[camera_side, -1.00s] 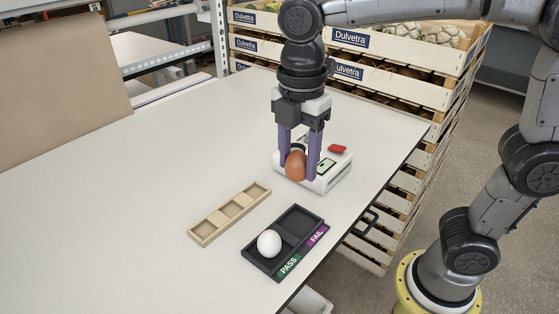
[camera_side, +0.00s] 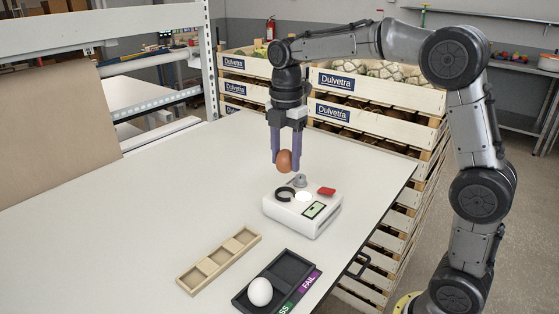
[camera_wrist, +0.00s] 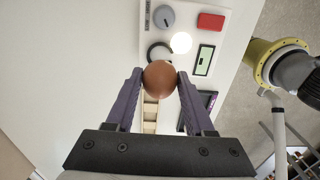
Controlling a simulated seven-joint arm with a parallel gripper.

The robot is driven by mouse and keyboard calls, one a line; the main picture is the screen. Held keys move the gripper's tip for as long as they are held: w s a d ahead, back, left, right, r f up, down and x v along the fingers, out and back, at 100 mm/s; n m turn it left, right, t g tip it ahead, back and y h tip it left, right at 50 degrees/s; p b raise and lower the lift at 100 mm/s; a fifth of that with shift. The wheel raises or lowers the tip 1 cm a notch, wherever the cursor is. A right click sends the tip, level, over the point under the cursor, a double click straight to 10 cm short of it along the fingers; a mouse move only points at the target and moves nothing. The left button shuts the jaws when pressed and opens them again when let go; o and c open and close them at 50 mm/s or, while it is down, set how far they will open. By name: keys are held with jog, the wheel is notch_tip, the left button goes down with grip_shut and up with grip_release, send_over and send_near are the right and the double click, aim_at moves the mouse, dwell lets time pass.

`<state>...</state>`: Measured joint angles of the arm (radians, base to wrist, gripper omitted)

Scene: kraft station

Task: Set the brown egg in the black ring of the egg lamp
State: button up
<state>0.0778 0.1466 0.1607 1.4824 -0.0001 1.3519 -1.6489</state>
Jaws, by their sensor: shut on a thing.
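The brown egg (camera_side: 284,161) is held between the purple fingers of my gripper (camera_side: 285,158), which is shut on it. It hangs in the air above the egg lamp (camera_side: 312,222), a white box. The egg also shows between the fingertips in the wrist view (camera_wrist: 160,78). The black ring (camera_side: 285,194) on the lamp's left top is empty and lies below the egg with a gap between. In the wrist view the egg covers part of the ring (camera_wrist: 152,50). The lamp has a bright light spot (camera_side: 303,197), a grey knob (camera_side: 300,181), a red button (camera_side: 327,191) and a green screen (camera_side: 314,210).
The table (camera_side: 130,235) is clear on the left. Stacked crates (camera_side: 375,116) stand behind its far edge.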

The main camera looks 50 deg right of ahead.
jog(key=shift+f, duration=2.7)
jog(key=shift+f, duration=0.7)
jog(key=o, duration=1)
jog(key=shift+o, duration=0.2)
jog(key=shift+r, duration=4.05)
